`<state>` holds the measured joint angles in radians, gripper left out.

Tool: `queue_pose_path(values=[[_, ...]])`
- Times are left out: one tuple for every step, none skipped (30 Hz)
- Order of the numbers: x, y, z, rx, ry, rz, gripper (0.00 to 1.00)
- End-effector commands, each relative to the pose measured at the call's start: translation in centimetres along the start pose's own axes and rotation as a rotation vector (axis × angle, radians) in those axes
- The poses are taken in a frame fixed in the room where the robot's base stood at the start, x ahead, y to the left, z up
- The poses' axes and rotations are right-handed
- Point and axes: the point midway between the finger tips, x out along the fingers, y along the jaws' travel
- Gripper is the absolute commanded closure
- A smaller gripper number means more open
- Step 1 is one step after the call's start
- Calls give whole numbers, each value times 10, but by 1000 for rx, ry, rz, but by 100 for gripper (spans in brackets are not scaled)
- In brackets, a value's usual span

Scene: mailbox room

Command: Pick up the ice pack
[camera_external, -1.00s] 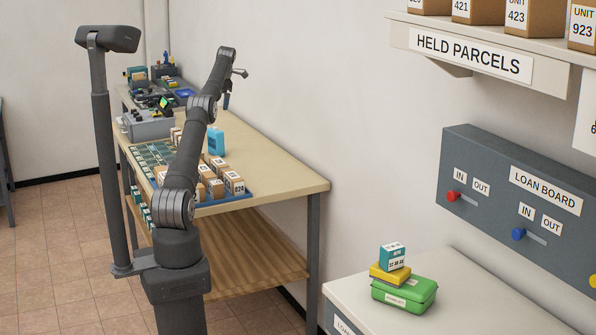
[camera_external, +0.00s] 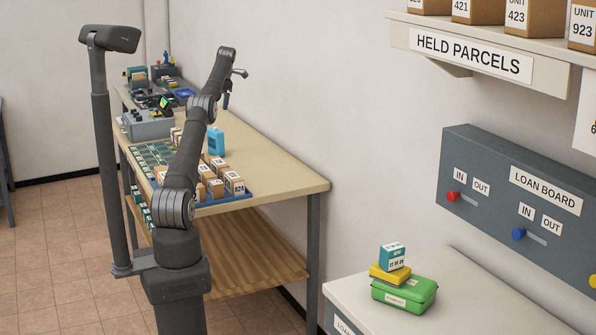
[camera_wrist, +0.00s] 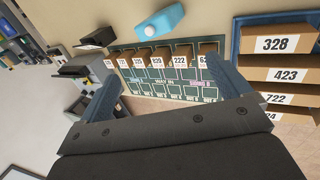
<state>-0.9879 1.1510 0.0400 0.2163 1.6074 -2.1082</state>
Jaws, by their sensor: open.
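A light blue, block-shaped thing (camera_external: 216,140) that looks like the ice pack stands on the long workbench, behind the boxes. In the wrist view the blue thing (camera_wrist: 160,22), with a white cap-like end, lies at the top, beyond the fingertips. My gripper (camera_external: 227,99) is small and dark in the outside view, raised over the bench near the wall. In the wrist view my gripper (camera_wrist: 166,78) has its two fingers wide apart with nothing held between them. It is apart from the blue thing.
Several numbered boxes (camera_external: 234,183) sit in a blue tray at the bench's near end. A green slotted board (camera_wrist: 190,85) lies beside them. Grey equipment (camera_external: 148,124) stands farther back. A green case (camera_external: 408,295) with stacked boxes is on the right counter.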

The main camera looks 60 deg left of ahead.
Motion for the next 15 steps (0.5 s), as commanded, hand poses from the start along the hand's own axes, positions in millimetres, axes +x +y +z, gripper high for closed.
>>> queue_pose_path(values=[[0, 0, 0, 2, 0, 0, 6], [0, 0, 0, 6, -1, 0, 6], [0, 0, -1, 19, -3, 0, 6], [0, 1, -1, 34, -5, -1, 6], [1, 1, -2, 57, -9, -1, 6], [1, 2, -3, 97, -16, -2, 6], [2, 3, -4, 135, -22, -3, 6], [2, 3, -5, 180, -30, -3, 6], [3, 5, -7, 248, -41, -2, 6], [4, 6, -9, 303, -51, -1, 6], [4, 7, -10, 361, -62, 1, 6], [5, 8, -12, 439, -75, 6, 6], [6, 8, -14, 498, -86, 8, 6], [7, 9, -15, 556, -96, 13, 6], [7, 10, -17, 634, -109, 20, 6]])
